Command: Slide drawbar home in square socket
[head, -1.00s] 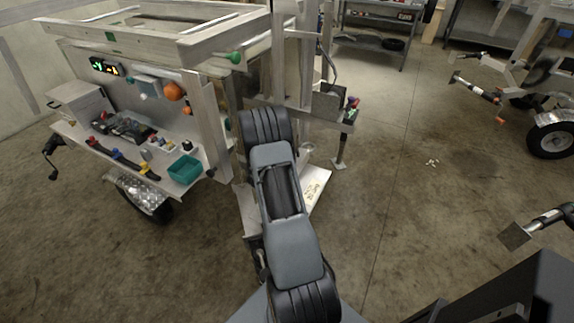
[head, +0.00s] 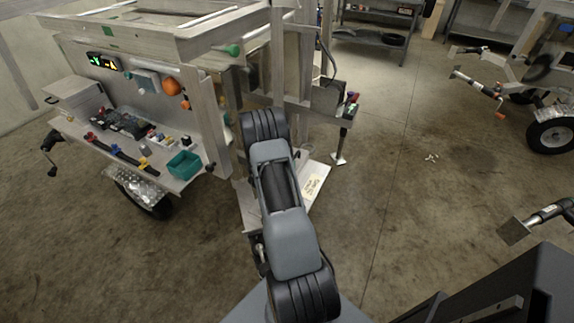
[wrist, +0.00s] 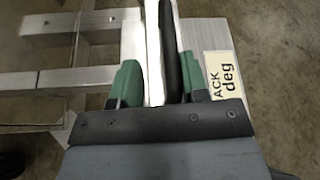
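In the wrist view my gripper (wrist: 155,85) has two green fingertips on either side of a pale bar (wrist: 153,45) with a dark side. The bar fills the gap and runs up out of the picture; it looks like the drawbar gripped between the fingers. In the head view my gripper and the bar's ends are hidden behind my arm. I cannot make out the square socket or how far the bar sits in it. Pale metal frame members (wrist: 95,28) lie left of the fingers in the wrist view.
A trailer with a tool shelf holding a teal bin (head: 184,165) stands at left. A jack leg (head: 339,150) stands right of my arm. A labelled plate (head: 315,180) lies beside the arm; its label (wrist: 220,75) shows near the right finger.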

